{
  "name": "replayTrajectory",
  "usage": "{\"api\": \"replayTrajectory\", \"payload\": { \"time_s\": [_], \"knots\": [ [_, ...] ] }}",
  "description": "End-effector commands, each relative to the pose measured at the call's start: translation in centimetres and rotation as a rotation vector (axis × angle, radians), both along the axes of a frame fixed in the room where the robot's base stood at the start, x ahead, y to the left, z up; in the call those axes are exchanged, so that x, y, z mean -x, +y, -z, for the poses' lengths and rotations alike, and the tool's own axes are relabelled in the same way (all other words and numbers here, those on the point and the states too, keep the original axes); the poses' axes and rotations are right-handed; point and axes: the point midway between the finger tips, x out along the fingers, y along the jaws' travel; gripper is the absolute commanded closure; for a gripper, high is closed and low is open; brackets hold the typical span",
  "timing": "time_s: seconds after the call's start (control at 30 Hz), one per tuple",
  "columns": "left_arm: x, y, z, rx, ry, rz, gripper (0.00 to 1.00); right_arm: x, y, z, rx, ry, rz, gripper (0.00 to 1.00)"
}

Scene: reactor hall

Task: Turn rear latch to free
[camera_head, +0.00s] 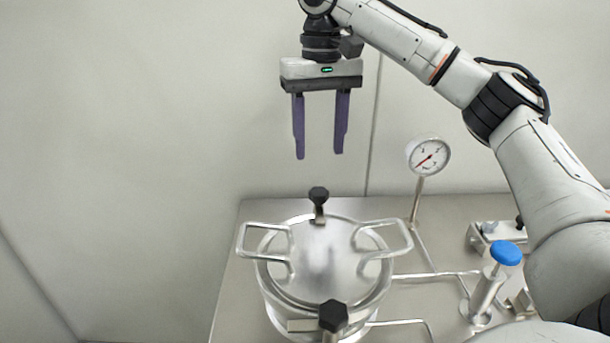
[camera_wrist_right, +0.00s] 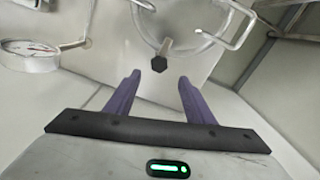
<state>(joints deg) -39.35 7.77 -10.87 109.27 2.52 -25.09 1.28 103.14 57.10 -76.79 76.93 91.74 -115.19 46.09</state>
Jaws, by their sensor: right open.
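The rear latch (camera_head: 319,200) has a black knob on a metal stem and stands at the back rim of the round steel vessel lid (camera_head: 318,262). It also shows in the right wrist view (camera_wrist_right: 159,64), just beyond the fingertips. My right gripper (camera_head: 319,156) is open and empty, pointing down above the rear latch, with a gap between its purple fingers and the knob. In the wrist view the knob lies between the lines of the two fingers (camera_wrist_right: 157,77). A front latch (camera_head: 332,316) with a similar black knob is at the near rim. My left gripper is not in view.
Two wire handles (camera_head: 264,243) (camera_head: 384,240) rise at the lid's sides. A pressure gauge (camera_head: 429,157) stands on a stem at the right rear. A blue-capped valve (camera_head: 506,254) and piping are on the steel bench (camera_head: 246,222). A wall is behind.

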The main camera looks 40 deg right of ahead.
Motion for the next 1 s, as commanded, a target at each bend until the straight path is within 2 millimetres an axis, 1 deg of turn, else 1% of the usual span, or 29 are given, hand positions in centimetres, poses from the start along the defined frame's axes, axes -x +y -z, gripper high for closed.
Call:
{"api": "replayTrajectory", "payload": {
  "time_s": [0.1,0.27,0.37,0.63,0.8,1.0],
  "knots": [
    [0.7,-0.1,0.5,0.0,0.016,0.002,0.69,0.1,0.0,1.5,-0.001,0.005,0.0,0.51],
    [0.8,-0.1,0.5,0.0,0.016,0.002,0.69,0.1,0.1,3.5,-0.002,0.006,-0.001,0.51],
    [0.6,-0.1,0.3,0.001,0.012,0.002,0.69,0.1,0.0,4.7,-0.002,0.005,0.001,0.51],
    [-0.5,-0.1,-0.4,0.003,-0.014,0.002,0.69,0.0,0.1,7.9,-0.002,0.004,0.0,0.51],
    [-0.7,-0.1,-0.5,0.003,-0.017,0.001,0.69,0.0,0.0,9.1,0.0,0.001,-0.001,0.51],
    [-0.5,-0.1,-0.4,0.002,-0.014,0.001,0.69,0.0,0.0,9.6,-0.001,0.0,0.0,0.51]
  ]
}}
